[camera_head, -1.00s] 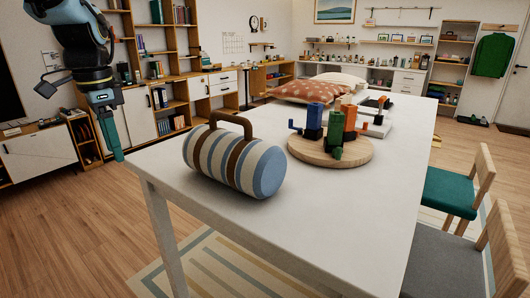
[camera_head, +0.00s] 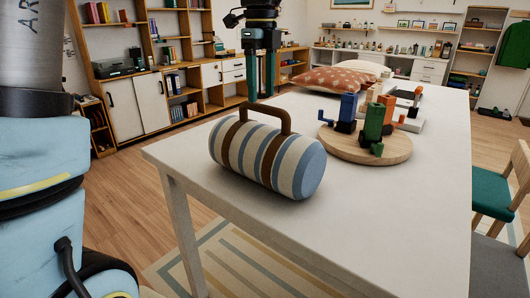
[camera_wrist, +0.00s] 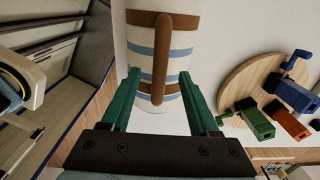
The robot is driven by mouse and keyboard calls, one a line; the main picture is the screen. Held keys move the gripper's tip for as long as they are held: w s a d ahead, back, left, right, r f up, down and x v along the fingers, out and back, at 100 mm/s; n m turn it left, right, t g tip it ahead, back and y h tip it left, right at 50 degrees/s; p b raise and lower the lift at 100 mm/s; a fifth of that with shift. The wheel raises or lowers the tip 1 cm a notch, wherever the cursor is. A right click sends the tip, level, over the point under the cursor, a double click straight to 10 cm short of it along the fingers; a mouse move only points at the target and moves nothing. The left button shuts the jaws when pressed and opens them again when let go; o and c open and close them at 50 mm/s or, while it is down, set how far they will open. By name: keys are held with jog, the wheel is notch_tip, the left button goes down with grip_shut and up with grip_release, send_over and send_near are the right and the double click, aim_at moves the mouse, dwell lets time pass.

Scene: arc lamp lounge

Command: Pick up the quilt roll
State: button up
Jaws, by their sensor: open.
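The quilt roll (camera_head: 262,160) is a striped cylinder in blue, cream and brown with a brown strap handle (camera_head: 287,121) on top. It lies on its side near the front left of the white table (camera_head: 400,220). My gripper (camera_head: 262,98) hangs pointing down, above and behind the roll in the head view, with its two green fingers apart and empty. In the wrist view the roll (camera_wrist: 150,62) lies beyond the open fingertips (camera_wrist: 162,78), and its handle (camera_wrist: 163,48) runs lengthwise between them. Neither finger clearly touches the roll.
A round wooden board (camera_head: 366,148) with blue, green and orange block figures stands to the right of the roll. Patterned cushions (camera_head: 338,79) lie at the table's far end. Chairs (camera_head: 492,208) stand along the right side. The table's front is clear.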

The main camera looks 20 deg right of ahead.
aim_at(264, 113)
jog(key=shift+s+d+f+p, duration=0.15)
jog(key=shift+f+p, duration=0.2)
jog(key=shift+f, duration=1)
jog(key=shift+s+f+p, duration=0.1)
jog(key=shift+f+p, duration=0.2)
jog(key=shift+f, duration=1.05)
grip_shut()
jog(key=shift+r, duration=0.1)
